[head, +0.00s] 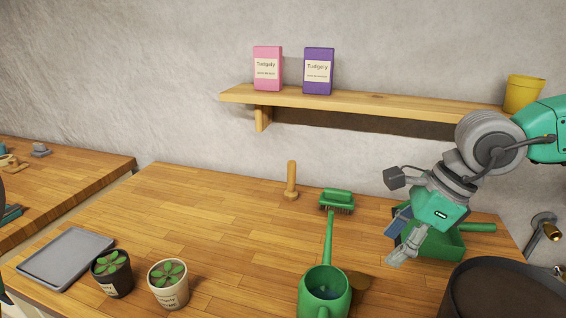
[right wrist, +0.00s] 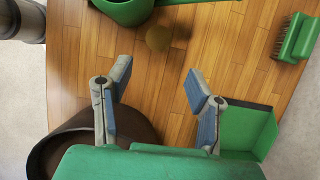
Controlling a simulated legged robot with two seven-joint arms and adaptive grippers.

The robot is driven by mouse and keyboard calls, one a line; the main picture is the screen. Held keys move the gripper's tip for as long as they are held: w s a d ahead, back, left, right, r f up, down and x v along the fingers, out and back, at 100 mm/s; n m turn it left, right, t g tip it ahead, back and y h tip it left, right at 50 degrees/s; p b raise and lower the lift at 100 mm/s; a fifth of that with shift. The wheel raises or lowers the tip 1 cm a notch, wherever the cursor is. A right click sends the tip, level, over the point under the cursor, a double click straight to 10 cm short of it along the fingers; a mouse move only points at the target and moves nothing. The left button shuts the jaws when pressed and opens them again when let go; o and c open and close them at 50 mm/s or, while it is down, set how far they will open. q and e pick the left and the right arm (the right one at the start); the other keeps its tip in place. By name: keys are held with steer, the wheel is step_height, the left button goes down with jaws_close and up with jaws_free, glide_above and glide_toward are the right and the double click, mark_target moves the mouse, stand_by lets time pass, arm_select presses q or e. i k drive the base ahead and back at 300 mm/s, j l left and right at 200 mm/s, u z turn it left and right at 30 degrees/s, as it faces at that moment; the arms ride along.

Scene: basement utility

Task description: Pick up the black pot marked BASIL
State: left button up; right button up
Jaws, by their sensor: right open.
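A black pot (head: 112,283) with a small green plant stands upright at the front left of the wooden bench; its pale label is too small to read for certain. A cream pot (head: 169,294) with a similar plant stands close to its right. My right gripper (head: 398,238) is open and empty above the right side of the bench, far from both pots. In the right wrist view its spread fingers (right wrist: 158,80) have bare wood between them, and neither pot shows there. My left gripper is not in view.
A grey tray (head: 66,258) lies left of the black pot. A green watering can (head: 325,292) stands between the pots and my right gripper. A green brush (head: 337,200), wooden dibber (head: 291,181), green scoop (head: 447,243) and dark round container (head: 508,290) are also around. The bench middle is clear.

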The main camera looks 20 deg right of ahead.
mark_target(111, 269)
steer(key=k+j, duration=0.8)
